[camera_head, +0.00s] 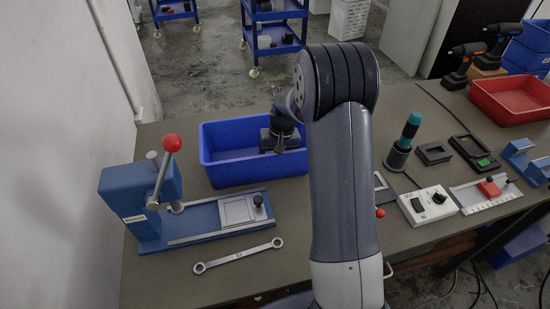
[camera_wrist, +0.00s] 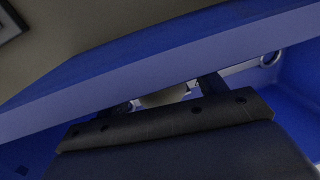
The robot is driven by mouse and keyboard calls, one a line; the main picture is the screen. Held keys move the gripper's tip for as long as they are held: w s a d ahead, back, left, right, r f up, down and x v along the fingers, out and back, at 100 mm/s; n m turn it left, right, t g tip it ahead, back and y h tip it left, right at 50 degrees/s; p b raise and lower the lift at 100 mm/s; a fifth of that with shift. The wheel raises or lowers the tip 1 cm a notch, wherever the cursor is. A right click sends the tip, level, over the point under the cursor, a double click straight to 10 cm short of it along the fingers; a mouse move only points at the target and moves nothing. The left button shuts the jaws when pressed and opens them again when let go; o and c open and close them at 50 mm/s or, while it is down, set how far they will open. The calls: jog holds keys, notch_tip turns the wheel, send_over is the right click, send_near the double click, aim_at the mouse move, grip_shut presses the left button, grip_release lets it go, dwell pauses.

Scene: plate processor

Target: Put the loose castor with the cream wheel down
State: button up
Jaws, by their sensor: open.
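My gripper (camera_head: 281,148) is low over the blue bin (camera_head: 250,175) on the bench, its end at the bin's right part. In the wrist view my gripper (camera_wrist: 166,97) has its two dark fingers apart, partly hidden behind the bin's near wall (camera_wrist: 150,78). A cream, rounded piece (camera_wrist: 165,97) shows between the fingers, apparently the castor's wheel. Most of it is hidden by the wall and my gripper's body, so I cannot tell whether it touches the fingers or the bin floor. The castor cannot be made out in the head view.
A metal piece with a round hole (camera_wrist: 270,59) lies in the bin. A blue lever press with a red knob (camera_head: 172,143) and a spanner (camera_head: 238,256) are at left. A white switch box (camera_head: 427,204), a teal-handled tool (camera_head: 411,125) and a red tray (camera_head: 510,98) are at right.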

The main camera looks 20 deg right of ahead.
jog(key=shift+r, duration=0.1)
notch_tip(320, 180, up, 12)
jog(key=d, duration=0.2)
dwell(0.3)
jog(key=f, duration=0.4)
jog(key=a+f, duration=0.1)
jog(key=f, duration=0.3)
jog(key=a+f, duration=0.1)
jog(key=f, duration=0.3)
jog(key=shift+f, duration=0.3)
notch_tip(320, 180, up, 3)
jog(key=shift+f, duration=0.1)
jog(key=shift+r, duration=0.7)
